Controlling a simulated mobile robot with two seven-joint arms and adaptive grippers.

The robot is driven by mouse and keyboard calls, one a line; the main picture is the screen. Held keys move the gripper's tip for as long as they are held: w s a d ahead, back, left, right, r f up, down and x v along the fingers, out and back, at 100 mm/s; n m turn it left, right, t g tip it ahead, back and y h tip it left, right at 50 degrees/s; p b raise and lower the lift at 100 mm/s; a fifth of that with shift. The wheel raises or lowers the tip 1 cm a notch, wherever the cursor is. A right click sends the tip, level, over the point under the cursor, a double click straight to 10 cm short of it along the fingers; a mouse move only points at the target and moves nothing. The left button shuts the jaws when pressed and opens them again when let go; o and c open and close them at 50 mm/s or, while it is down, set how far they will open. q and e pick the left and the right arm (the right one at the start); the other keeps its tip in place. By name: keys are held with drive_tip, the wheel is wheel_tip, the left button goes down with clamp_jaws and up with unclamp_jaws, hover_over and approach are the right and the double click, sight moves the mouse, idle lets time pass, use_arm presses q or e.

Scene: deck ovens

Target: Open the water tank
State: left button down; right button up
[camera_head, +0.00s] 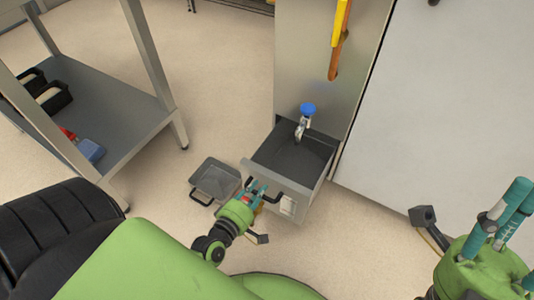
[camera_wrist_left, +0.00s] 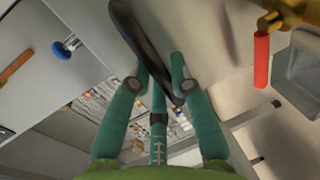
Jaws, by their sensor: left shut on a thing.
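The water tank (camera_head: 311,187) is a grey metal drawer low in the oven front. It stands pulled out, and its dark, empty-looking inside shows from above. Its black bar handle (camera_head: 269,195) is on the front face and crosses the left wrist view (camera_wrist_left: 132,35) between my fingers. My left gripper (camera_head: 259,189) is shut on this handle; its teal fingers (camera_wrist_left: 158,82) lie on either side of the bar. My right gripper (camera_head: 503,212) is at the lower right, away from the tank. Whether its teal fingers are open is unclear.
A blue-knobbed tap (camera_head: 307,110) is above the tank's back. A grey tray with a black handle (camera_head: 215,180) lies on the floor left of the tank. A metal shelf table (camera_head: 115,105) stands at left. A large pale panel (camera_head: 440,100) is at right.

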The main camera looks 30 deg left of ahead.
use_arm(q)
drive_tip(key=shift+v, duration=0.95)
drive_tip(key=shift+f, duration=0.2)
drive_tip(key=c, duration=1.1)
unclamp_jaws()
drive_tip(key=v, duration=1.2)
